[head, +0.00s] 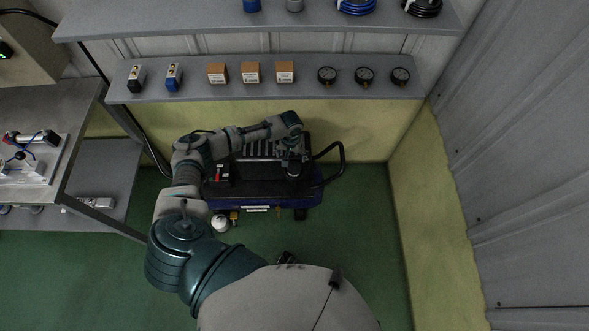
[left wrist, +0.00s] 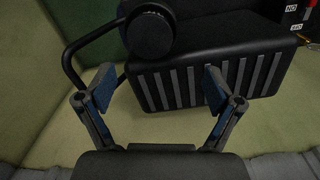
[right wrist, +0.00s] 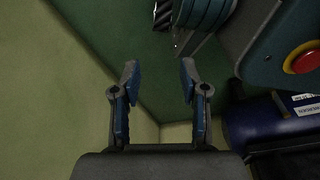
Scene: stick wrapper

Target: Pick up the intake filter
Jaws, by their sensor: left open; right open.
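The intake filter appears to be the round black cap on the air compressor (head: 262,190). It shows in the left wrist view (left wrist: 150,34), above the gap between the fingertips and apart from them. In the head view the black cap (head: 294,170) sits on the compressor's right part, partly hidden by my gripper. My left gripper (left wrist: 159,86) is open and empty, above the compressor; it also shows in the head view (head: 291,156). My right gripper (right wrist: 159,80) is open and empty, near the wall and green floor. I cannot make it out surely in the head view.
A black curved handle (head: 338,158) rises at the compressor's right side. A grey shelf (head: 300,90) with boxes and gauges runs behind it. A metal workbench (head: 60,105) stands at left. The floor to the right of the compressor is clear. The blue tank (right wrist: 255,125) shows beside my right gripper.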

